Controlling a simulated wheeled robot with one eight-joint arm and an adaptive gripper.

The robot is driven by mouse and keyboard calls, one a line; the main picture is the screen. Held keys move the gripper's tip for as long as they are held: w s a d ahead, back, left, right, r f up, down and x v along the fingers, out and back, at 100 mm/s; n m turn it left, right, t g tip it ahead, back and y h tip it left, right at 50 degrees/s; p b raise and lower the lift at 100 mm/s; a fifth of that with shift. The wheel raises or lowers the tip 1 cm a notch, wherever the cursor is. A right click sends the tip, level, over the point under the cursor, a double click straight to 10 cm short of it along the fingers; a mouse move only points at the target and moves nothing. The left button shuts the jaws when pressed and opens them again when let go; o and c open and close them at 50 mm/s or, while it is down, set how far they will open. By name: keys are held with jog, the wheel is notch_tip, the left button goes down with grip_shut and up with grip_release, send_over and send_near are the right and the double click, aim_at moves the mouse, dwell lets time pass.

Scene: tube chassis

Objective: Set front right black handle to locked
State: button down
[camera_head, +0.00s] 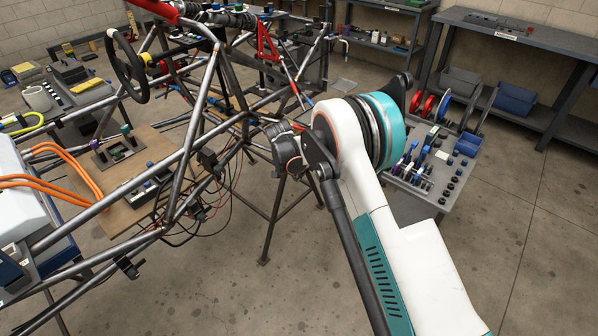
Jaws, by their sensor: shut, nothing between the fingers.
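The tube chassis (182,158) of bare metal tubes fills the left half of the view. Small black fittings sit on its tubes, one at the middle (209,161), one lower down (197,211) and one on the low front tube (128,268). I cannot tell which of them is the front right black handle, or whether it is locked. My white and teal arm rises from the lower right, and its dark joint overlaps the chassis's right side. My gripper's fingers do not show.
A black steering wheel (127,66) is on the chassis. Orange cables (68,180) run at the left, and thin wires hang below the tubes. A low parts table (425,190) stands behind my arm. A dark workbench (520,32) is at the back right. Open floor lies at the lower middle and right.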

jog(key=shift+s+b+x, duration=0.1)
jog(key=shift+b+x, duration=0.15)
jog(key=shift+x, duration=0.45)
jog(key=shift+s+b+x, duration=0.15)
jog(key=shift+b+x, duration=0.1)
jog(key=shift+x, duration=0.5)
jog(key=shift+a+f, duration=0.15)
